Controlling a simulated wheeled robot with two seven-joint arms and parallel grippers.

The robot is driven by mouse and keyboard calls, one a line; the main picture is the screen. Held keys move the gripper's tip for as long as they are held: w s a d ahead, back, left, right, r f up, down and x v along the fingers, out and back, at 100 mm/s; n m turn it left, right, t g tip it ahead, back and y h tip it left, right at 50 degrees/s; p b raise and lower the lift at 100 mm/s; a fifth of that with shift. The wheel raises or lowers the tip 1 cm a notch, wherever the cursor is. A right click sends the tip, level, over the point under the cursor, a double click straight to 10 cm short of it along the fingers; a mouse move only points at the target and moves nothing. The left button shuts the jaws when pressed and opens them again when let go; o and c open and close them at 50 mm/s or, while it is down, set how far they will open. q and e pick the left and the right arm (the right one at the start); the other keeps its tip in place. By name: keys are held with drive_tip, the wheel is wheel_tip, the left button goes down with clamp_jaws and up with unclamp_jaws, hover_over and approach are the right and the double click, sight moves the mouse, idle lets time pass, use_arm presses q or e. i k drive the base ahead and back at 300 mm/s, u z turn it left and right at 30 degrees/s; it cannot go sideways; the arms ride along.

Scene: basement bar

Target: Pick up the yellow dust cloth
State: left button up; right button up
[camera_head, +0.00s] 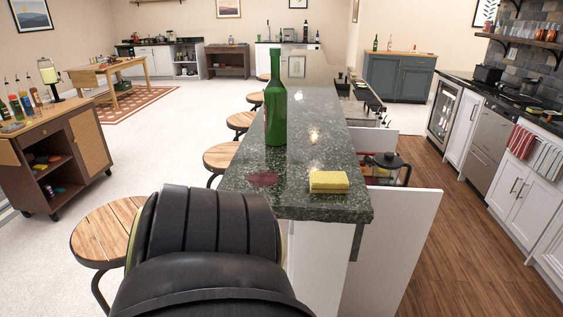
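The yellow dust cloth (328,182) looks like a small, flat yellow block with a rough top. It lies on the near end of the dark green speckled stone counter (310,208), close to the front edge. Nothing touches it from above. Neither of my grippers shows in the head view, so I cannot see whether they are open or shut. A large dark ribbed shape fills the bottom of the view and hides part of the counter's left side.
A green bottle (276,105) stands on the counter behind the cloth. A dark red stain (264,179) lies left of the cloth. A glass pot (387,168) sits lower at the right. Stools (222,156) line the left side. Wooden floor (450,230) is clear at the right.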

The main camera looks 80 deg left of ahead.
sight(336, 182)
drive_tip(key=u, duration=0.4)
drive_tip(key=i, duration=0.25)
drive_tip(key=u, duration=1.95)
